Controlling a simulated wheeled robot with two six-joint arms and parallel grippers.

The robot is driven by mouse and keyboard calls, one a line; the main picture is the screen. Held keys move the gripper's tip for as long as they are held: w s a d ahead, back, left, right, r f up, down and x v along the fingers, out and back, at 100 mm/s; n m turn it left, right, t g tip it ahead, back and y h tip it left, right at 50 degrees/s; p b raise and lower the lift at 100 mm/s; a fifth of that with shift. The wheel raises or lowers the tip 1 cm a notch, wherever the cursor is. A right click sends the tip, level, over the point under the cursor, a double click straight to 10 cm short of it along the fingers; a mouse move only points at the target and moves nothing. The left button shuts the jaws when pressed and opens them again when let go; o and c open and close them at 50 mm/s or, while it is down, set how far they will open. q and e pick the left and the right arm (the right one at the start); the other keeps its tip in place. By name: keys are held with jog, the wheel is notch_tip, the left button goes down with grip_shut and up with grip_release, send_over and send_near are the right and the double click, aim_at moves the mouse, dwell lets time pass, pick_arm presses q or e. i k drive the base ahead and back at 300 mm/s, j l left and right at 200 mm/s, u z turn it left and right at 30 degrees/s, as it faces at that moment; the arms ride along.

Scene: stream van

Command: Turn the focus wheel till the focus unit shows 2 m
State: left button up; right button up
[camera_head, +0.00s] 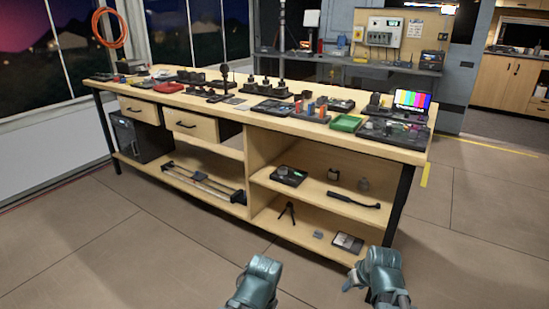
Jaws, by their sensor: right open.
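I cannot tell for sure which thing is the focus unit or its focus wheel, and no reading can be made out at this distance. A dark flat device with a round knob-like part (288,175) lies on the upper open shelf of the wooden bench (270,135). A monitor with colour bars (411,101) stands at the right end of the bench top. My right gripper (354,281) is open and empty, low in front of the bench's right end. My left gripper (252,284) is low at the bottom edge, apart from the bench; its fingers cannot be made out.
The bench top carries several small devices and a green tray (346,123). A drawer (192,125) sticks out at the left. A slider rail (203,183) lies on the bottom shelf. A grey rear bench (350,62) stands behind. The floor (100,235) in front is clear.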

aim_at(283, 170)
jog(key=i+j, duration=0.2)
jog(key=i, duration=0.25)
jog(key=i+j, duration=0.15)
jog(key=i, duration=0.35)
jog(key=i+j+u, duration=0.1)
jog(key=i, duration=0.35)
jog(key=i+j, duration=0.25)
jog(key=i, duration=0.25)
